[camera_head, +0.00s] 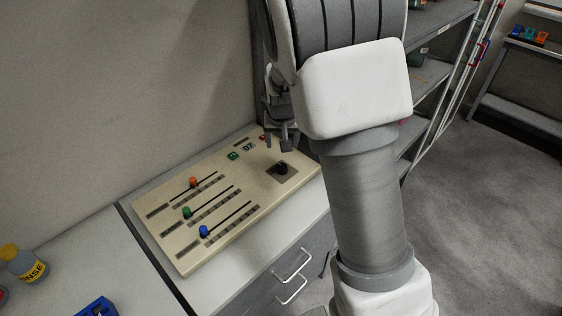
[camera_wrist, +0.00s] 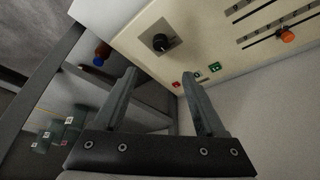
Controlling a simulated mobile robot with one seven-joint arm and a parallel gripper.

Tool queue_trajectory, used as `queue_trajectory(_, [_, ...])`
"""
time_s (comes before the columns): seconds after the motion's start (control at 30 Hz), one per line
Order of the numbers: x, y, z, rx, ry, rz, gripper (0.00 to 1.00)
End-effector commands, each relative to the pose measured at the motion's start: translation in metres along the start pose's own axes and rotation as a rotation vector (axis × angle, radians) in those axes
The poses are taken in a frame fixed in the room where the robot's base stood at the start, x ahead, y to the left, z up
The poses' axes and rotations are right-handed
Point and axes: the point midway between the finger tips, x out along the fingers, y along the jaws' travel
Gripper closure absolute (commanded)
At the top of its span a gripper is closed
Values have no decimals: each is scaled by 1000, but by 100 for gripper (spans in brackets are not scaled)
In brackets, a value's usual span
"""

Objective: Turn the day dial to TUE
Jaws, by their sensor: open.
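The day dial is a black round knob (camera_head: 281,169) on a dark square plate at the right end of the beige control panel (camera_head: 212,237). The knob also shows in the wrist view (camera_wrist: 160,42), with a pale mark on it; its day labels are too small to read. My gripper (camera_head: 284,142) hangs over the panel's right part, close to the knob and partly hidden by my arm. In the wrist view my gripper (camera_wrist: 158,74) is open and empty, its fingertips apart from the knob, which appears just beyond them.
The panel has orange (camera_head: 193,181), green (camera_head: 187,212) and blue (camera_head: 204,231) sliders, a green button (camera_head: 233,156), a red button (camera_head: 262,138) and a small display (camera_head: 248,147). A yellow-capped bottle (camera_head: 25,264) stands at left. Shelves (camera_head: 432,75) stand behind my arm.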

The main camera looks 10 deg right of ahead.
Motion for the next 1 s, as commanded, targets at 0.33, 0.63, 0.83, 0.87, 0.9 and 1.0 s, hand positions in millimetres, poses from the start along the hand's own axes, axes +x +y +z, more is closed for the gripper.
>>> queue_trajectory(0.33, [62,1,1,1,-4,2,28])
queue_trajectory(0.63, [116,1,1,0,-4,1,28])
queue_trajectory(0.83, [145,0,1,0,-3,0,28])
queue_trajectory(0.87, [148,0,1,0,-3,0,28])
queue_trajectory(0.9, [152,0,1,0,-3,0,28])
queue_trajectory(1.0, [159,0,1,1,-2,0,28])
